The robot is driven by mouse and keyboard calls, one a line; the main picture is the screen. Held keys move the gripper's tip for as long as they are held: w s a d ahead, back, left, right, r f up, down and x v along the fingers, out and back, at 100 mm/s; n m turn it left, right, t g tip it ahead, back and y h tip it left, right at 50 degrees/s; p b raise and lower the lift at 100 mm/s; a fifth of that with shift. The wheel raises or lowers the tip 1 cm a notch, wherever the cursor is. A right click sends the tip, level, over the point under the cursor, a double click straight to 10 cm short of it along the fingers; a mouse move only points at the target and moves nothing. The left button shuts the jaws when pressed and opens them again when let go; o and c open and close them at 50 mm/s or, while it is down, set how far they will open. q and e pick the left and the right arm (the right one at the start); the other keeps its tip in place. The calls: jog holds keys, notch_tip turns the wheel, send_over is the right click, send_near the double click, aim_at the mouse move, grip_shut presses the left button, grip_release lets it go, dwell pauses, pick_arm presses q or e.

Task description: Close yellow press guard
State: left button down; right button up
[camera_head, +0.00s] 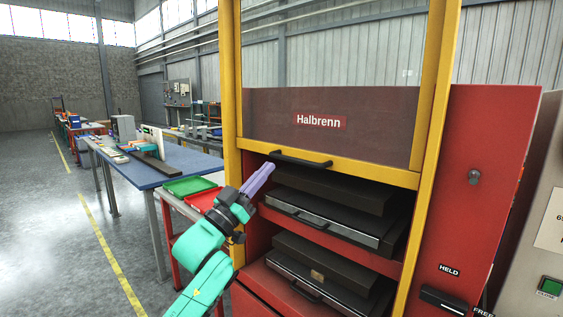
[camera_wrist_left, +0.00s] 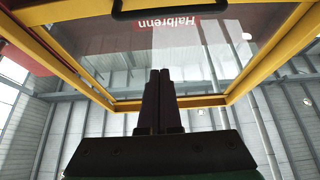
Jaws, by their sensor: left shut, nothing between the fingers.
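The yellow press guard (camera_head: 330,168) is a yellow frame with a clear pane, raised above the open lower front of the red press. A black bar handle (camera_head: 301,159) sits on its lower rail; the handle also shows at the top of the left wrist view (camera_wrist_left: 168,12). My left gripper (camera_head: 269,168) is shut and empty, its purple fingers pointing up just left of and close to the handle. Whether they touch it cannot be told. In the left wrist view its shut fingers (camera_wrist_left: 160,73) point toward the pane. My right gripper is out of view.
Two dark press platens (camera_head: 325,217) show in the opening below the guard. A red control panel (camera_head: 472,190) stands to the right. A green tray (camera_head: 188,186) and a blue table (camera_head: 185,163) stand left of the press. The floor at far left is clear.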

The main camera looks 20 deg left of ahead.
aim_at(296, 161)
pick_arm(q)
jog(key=d+p+x, duration=0.1)
jog(key=p+x, duration=0.4)
jog(key=x, duration=0.6)
jog(key=f, duration=0.3)
jog(key=f+p, duration=0.1)
jog(key=shift+w+d+f, duration=0.15)
jog(key=shift+w+f, duration=0.1)
jog(key=shift+f, duration=0.15)
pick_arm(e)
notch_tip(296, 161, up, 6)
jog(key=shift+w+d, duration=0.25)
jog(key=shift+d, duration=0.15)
